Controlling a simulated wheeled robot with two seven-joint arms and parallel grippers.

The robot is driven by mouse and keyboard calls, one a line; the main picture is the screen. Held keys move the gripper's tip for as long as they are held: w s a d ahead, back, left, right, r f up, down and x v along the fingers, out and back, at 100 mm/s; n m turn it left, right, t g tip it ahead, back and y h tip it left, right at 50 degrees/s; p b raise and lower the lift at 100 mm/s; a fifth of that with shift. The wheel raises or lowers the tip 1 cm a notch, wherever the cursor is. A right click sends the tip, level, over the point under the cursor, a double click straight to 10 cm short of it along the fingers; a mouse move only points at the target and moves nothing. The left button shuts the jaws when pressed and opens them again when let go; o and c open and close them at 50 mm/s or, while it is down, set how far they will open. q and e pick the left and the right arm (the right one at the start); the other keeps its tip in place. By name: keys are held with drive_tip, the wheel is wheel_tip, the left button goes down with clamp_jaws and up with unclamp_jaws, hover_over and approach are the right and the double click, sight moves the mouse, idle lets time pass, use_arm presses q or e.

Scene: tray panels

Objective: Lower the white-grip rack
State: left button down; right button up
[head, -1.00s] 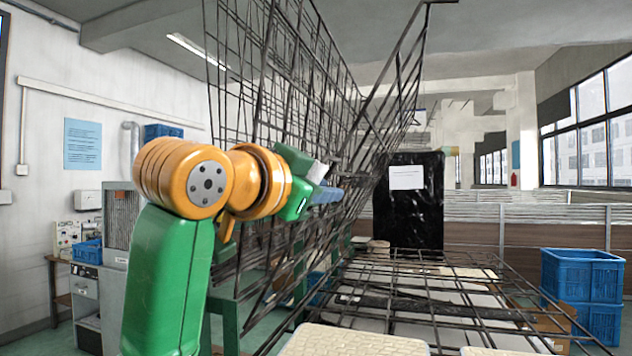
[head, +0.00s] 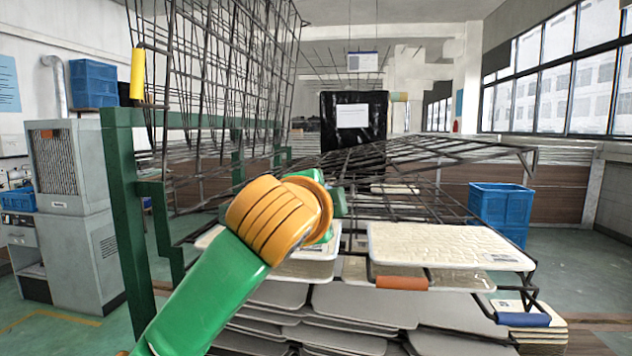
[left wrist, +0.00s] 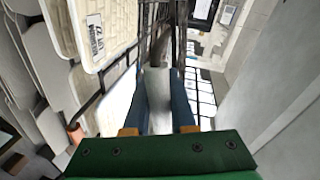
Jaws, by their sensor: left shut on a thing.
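The white-grip rack (head: 450,152) is a dark wire panel, now lying at a shallow slant above the tray stacks at centre right in the head view. Its white grip (left wrist: 158,98) shows in the left wrist view between the blue fingers of my left gripper (left wrist: 164,84), which is shut on it. In the head view my green and orange left arm reaches in from the bottom and hides the grip and most of the gripper. My right gripper is in neither view.
Another wire rack with a yellow grip (head: 137,74) stands upright at left on a green frame (head: 122,200). Cream trays (head: 440,245) lie below the lowered rack, with an orange grip (head: 401,283) and a blue grip (head: 522,319) nearby. Blue crates (head: 500,203) stand at right.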

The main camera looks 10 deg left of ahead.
use_arm(q)
drive_tip(key=shift+d+f+m+b, duration=0.15)
drive_tip(key=shift+f+m+b, duration=0.1)
drive_tip(key=shift+f, duration=0.5)
drive_tip(key=shift+d+f+m+b, duration=0.1)
drive_tip(key=shift+f+m+b, duration=0.15)
drive_tip(key=shift+f, duration=0.45)
drive_tip(key=c, duration=1)
unclamp_jaws()
drive_tip(key=shift+s, duration=0.15)
drive_tip(key=shift+c, duration=0.2)
drive_tip(key=shift+r, duration=0.1)
drive_tip(key=shift+s, duration=0.1)
drive_tip(key=d+b+v, duration=0.1)
drive_tip(key=b+v, duration=0.2)
drive_tip(key=v, duration=0.4)
drive_tip(key=shift+a, duration=0.35)
